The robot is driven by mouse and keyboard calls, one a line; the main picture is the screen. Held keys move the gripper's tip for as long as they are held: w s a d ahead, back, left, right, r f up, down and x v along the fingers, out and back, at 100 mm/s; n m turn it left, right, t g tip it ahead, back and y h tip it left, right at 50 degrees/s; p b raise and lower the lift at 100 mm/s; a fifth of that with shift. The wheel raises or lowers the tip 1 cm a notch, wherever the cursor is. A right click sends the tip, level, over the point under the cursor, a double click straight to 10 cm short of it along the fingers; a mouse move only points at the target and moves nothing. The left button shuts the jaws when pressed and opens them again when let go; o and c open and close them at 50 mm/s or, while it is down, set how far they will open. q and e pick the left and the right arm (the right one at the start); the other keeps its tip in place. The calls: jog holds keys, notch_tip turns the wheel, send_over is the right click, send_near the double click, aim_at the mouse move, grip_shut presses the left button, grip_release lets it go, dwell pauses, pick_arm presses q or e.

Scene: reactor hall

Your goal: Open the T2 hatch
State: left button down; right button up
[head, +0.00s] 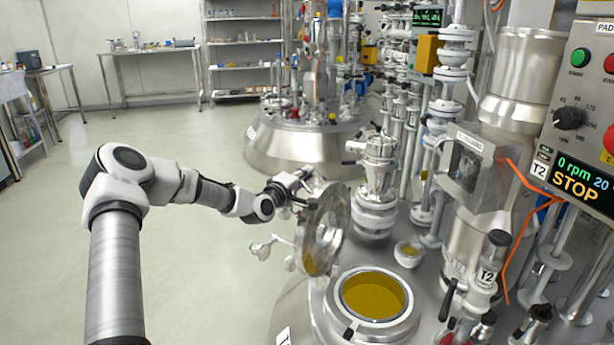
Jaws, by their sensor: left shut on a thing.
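The T2 hatch lid (322,230), a round metal disc with a glass-like centre, stands tilted up near vertical on the left side of its opening. The round hatch rim (338,318) is uncovered, and yellow-brown contents (374,296) show inside. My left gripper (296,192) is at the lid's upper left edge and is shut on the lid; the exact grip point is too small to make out. My right gripper is not in view.
A control panel (578,110) at the right reads 0 rpm and STOP. A small white cup (408,253) stands on the vessel top behind the opening. Pipes, valves and a sight-glass box (470,165) crowd the right. The floor (200,260) at left is clear.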

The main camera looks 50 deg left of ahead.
pick_arm(q)
jog(key=c, duration=1.2)
grip_release()
jog(key=shift+d, duration=0.1)
jog(key=shift+r, duration=0.1)
